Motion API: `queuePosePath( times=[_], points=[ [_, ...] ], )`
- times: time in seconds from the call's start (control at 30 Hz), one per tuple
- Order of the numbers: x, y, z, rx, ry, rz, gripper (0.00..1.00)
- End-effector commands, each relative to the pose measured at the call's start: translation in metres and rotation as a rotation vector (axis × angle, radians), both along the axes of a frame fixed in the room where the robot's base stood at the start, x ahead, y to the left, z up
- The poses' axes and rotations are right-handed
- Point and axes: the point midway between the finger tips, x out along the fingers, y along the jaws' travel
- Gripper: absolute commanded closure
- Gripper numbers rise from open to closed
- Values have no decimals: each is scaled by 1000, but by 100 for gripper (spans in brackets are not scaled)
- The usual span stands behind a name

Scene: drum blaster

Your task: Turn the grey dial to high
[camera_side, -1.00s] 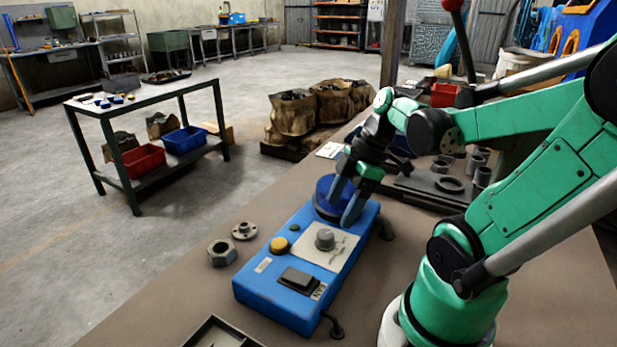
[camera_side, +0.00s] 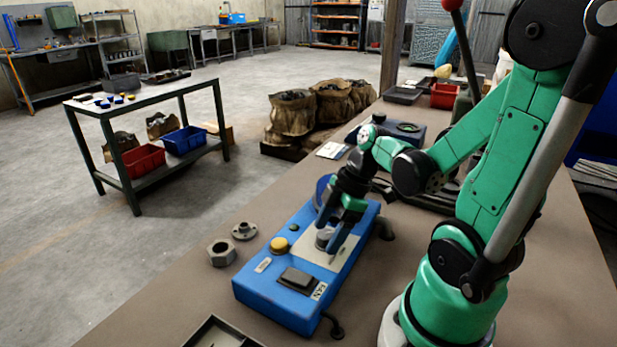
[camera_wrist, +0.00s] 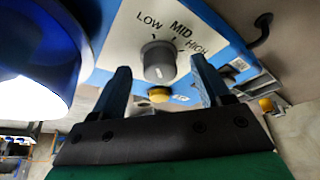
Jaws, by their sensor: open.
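The grey dial (camera_side: 323,238) sits on the pale panel of the blue control box (camera_side: 262,292). In the wrist view the dial (camera_wrist: 157,60) stands below the printed words LOW, MID and HIGH. I cannot tell surely which word its mark points to. My gripper (camera_side: 333,236) is open over the panel at the dial, partly covering it in the side view. In the wrist view my gripper (camera_wrist: 165,78) has one finger on each side of the dial, with a visible gap on both sides. I cannot tell how far the fingertips reach down along it.
A blue round part (camera_side: 322,187) stands at the box's far end, close to my gripper. A yellow button (camera_side: 280,245) and a dark rocker switch (camera_side: 298,279) are on the box. A hex nut (camera_side: 221,252) and a flange (camera_side: 244,231) lie left of it.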

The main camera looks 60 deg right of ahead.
Motion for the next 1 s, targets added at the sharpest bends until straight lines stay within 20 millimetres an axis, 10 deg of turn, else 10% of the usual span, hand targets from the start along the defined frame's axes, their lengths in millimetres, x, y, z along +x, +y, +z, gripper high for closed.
queuePosePath(
  times=[0.3,1.0],
  points=[
    [0,0,0,0,0,0,100],
    [-2,2,0,1,1,-291,100]
  ],
)
